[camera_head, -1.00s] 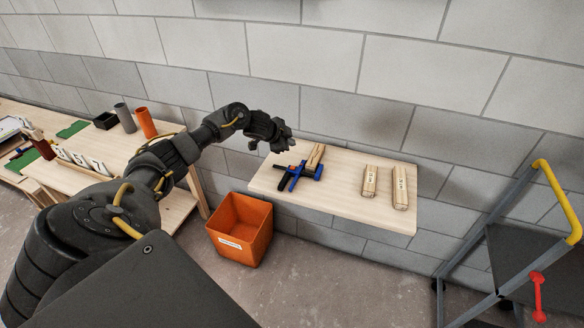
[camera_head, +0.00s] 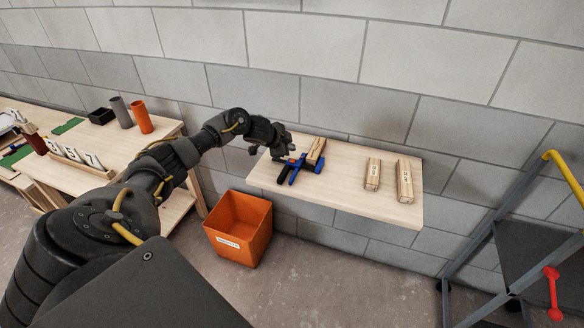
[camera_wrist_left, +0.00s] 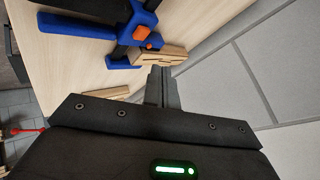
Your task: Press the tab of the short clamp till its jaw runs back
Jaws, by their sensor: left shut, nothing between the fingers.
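A blue and black clamp (camera_head: 297,169) lies on the wooden shelf beside a pale wooden batten (camera_head: 316,152). In the left wrist view the blue clamp parts (camera_wrist_left: 78,27) show large, with an orange tab (camera_wrist_left: 153,40) near the batten (camera_wrist_left: 160,56). I cannot tell whether these parts are one clamp or two, or where the jaw stands. My left gripper (camera_head: 281,156) is shut and empty, close over the clamp's left end. Its fingers (camera_wrist_left: 160,82) point at the batten in the wrist view; contact is unclear. My right gripper is out of view.
Two more battens (camera_head: 373,174) (camera_head: 404,182) lie on the right of the shelf (camera_head: 340,194). An orange bin (camera_head: 238,229) stands on the floor below. A workbench (camera_head: 98,140) is at the left and a trolley with a yellow handle (camera_head: 563,172) at the right.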

